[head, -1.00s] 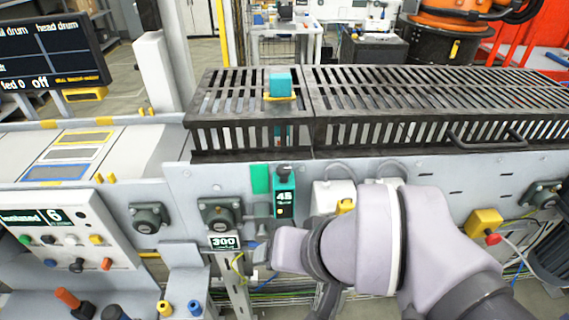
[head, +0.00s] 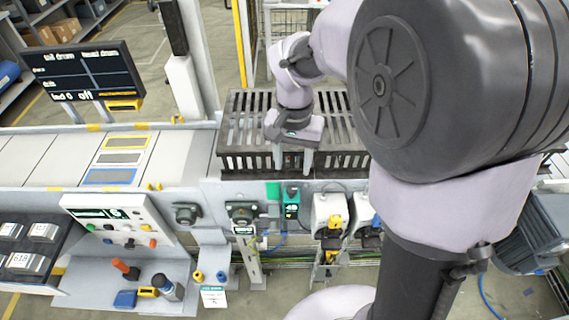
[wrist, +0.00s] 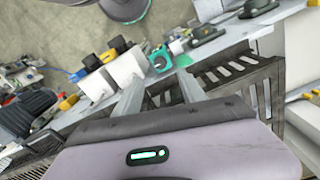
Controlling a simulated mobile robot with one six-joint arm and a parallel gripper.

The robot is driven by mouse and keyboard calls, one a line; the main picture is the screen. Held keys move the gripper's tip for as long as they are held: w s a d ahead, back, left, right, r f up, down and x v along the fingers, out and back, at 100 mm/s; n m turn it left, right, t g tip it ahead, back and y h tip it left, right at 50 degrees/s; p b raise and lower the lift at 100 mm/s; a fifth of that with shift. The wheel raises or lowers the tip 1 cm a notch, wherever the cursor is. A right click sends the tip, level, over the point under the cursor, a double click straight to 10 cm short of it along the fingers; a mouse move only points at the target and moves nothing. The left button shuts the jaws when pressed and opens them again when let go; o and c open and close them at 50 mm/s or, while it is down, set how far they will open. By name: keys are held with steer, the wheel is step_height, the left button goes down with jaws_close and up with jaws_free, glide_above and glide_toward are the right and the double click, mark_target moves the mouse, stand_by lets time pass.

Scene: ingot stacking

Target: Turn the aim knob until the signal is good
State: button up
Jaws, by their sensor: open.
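A teal box (head: 291,213) with a small lit display, which seems to read 45, is mounted on the front panel of the conveyor. A dark knob (head: 292,190) sits on its top. The teal box (wrist: 180,60) and its round dark knob (wrist: 159,62) also show in the wrist view, just beyond the fingertips. My gripper (head: 292,158) is over the front edge of the slatted guard, fingers pointing down, behind and above the knob. In the wrist view, my gripper (wrist: 158,82) has its fingers apart with nothing held between them.
The dark slatted guard (head: 238,130) lies under and around my gripper. A control panel (head: 120,225) and a black screen (head: 82,67) stand left.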

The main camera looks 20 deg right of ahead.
mark_target(292, 189)
step_height(292, 189, down, 9)
steer(key=shift+r+b, duration=0.1)
steer(key=shift+b, duration=0.85)
jaws_close()
